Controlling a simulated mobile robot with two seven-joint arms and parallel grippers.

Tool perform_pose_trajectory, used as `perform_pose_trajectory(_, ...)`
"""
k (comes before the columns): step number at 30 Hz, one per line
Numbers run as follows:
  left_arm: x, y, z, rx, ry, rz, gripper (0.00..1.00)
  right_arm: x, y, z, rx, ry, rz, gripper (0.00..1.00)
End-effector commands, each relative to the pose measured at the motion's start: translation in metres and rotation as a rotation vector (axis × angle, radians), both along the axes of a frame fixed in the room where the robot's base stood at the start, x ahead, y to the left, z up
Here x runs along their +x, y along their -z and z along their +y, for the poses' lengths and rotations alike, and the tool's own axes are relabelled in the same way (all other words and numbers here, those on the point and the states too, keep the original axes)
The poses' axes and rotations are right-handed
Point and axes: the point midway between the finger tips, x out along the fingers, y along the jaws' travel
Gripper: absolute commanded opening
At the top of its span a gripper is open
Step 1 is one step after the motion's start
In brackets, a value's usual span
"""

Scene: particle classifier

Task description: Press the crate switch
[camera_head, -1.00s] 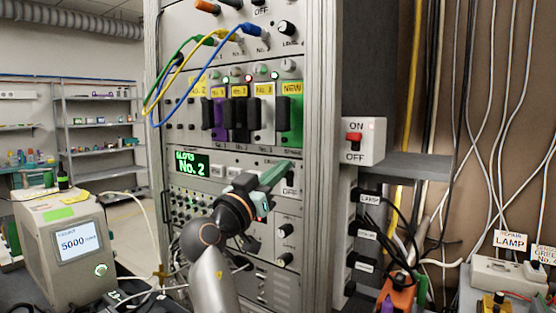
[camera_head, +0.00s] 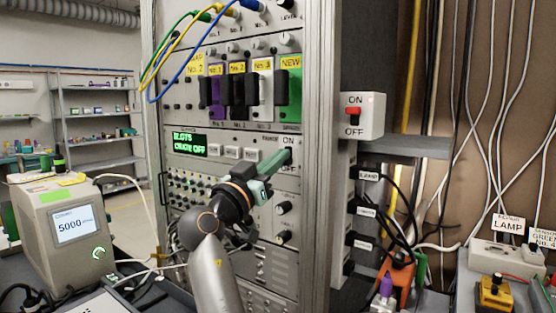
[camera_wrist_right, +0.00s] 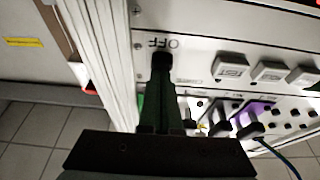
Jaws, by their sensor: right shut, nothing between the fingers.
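The crate switch is on the rack panel between an ON label (camera_head: 288,140) and an OFF label (camera_head: 288,168). My right gripper (camera_head: 286,157) is shut, with its green fingertips right at the switch and covering most of it. In the right wrist view the picture is upside down, and the right gripper's fingers (camera_wrist_right: 160,65) end just by the OFF label (camera_wrist_right: 163,42). I cannot tell contact from a tiny gap. The green-lit display (camera_head: 188,145) on the same panel reads "CRATE OFF". My left gripper is not in view.
Numbered modules (camera_head: 237,90) sit above the panel, with yellow and blue cables higher up. A separate red ON/OFF switch box (camera_head: 362,115) is on the right side of the rack. A beige device (camera_head: 65,235) reading 5000 stands at the left. Cables hang at the right.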

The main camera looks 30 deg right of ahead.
Motion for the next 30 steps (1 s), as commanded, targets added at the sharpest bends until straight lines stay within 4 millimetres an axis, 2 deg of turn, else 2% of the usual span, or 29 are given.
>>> perform_pose_trajectory(4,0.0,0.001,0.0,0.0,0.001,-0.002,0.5,0.0,0.003,0.0,0.005,0.001,0.004,0.0)
perform_pose_trajectory(8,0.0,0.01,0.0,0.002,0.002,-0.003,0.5,-0.003,0.01,0.009,0.005,0.0,0.004,0.0)
perform_pose_trajectory(11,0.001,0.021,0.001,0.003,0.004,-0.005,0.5,-0.009,0.018,0.024,0.006,-0.002,0.002,0.0)
perform_pose_trajectory(18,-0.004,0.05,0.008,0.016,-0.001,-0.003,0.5,-0.03,0.036,0.074,0.002,-0.003,0.0,0.0)
perform_pose_trajectory(22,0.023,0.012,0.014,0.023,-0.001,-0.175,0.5,-0.039,0.037,0.093,0.0,0.0,0.0,0.0)
perform_pose_trajectory(30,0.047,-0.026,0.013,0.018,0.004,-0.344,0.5,-0.044,0.041,0.106,0.0,0.001,0.0,0.0)
